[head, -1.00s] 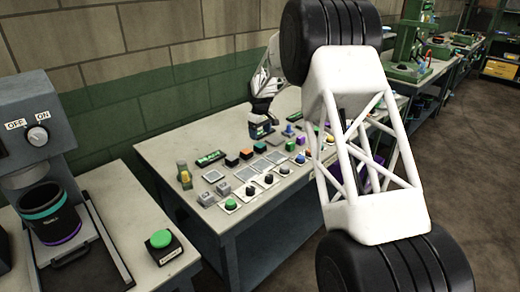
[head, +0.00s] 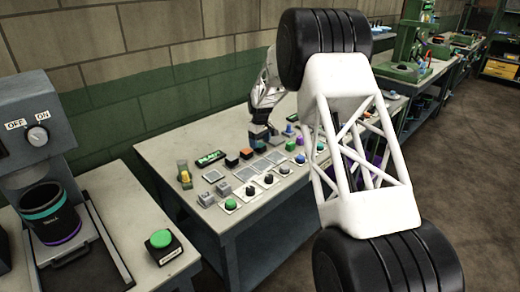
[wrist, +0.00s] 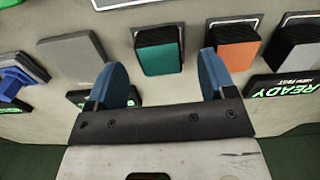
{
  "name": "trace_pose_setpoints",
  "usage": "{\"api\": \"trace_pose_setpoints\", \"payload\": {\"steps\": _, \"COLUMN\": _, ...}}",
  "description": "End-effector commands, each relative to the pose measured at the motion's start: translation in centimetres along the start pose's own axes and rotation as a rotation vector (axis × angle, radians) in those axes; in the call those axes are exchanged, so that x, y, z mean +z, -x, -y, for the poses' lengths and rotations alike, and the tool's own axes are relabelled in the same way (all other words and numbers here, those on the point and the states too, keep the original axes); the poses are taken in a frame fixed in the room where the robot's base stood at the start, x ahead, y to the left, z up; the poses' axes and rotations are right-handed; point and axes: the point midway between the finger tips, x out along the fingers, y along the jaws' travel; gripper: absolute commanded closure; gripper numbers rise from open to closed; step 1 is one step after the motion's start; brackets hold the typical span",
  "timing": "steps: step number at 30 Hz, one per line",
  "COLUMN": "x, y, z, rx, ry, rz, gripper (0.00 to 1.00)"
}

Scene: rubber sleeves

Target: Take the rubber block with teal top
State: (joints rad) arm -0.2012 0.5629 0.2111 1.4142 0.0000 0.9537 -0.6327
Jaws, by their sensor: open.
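The rubber block with teal top (wrist: 158,58) has dark sides and sits in a square frame on the bench in the wrist view. My gripper (wrist: 163,65) is open, its two blue fingers pointing at the bench on either side of the teal block, with a gap on each side. I cannot tell how far above the block the fingertips are. In the head view my gripper (head: 262,134) is low over the back row of the bench, and its fingers hide part of the teal block.
An orange-topped block (wrist: 238,54) stands just right of the right finger, with a grey-topped block (wrist: 295,50) beyond it. A flat grey square (wrist: 72,48) lies to the left. A lit READY sign (head: 210,158) and several knobs and buttons share the bench (head: 160,150).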

Motion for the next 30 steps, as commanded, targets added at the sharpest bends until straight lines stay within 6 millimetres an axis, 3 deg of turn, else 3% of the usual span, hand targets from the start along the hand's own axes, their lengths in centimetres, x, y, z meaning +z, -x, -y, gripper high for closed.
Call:
{"api": "trace_pose_setpoints", "payload": {"steps": 9, "x": 0.0, "y": -2.8, "z": 0.0, "rx": 0.0, "ry": 0.0, "rz": 0.0, "gripper": 0.23}}
{"api": "trace_pose_setpoints", "payload": {"steps": 26, "x": 0.0, "y": -2.9, "z": 0.0, "rx": 0.0, "ry": 0.0, "rz": 0.0, "gripper": 0.23}}
{"api": "trace_pose_setpoints", "payload": {"steps": 30, "x": 0.0, "y": -2.9, "z": 0.0, "rx": 0.0, "ry": 0.0, "rz": 0.0, "gripper": 0.43}}
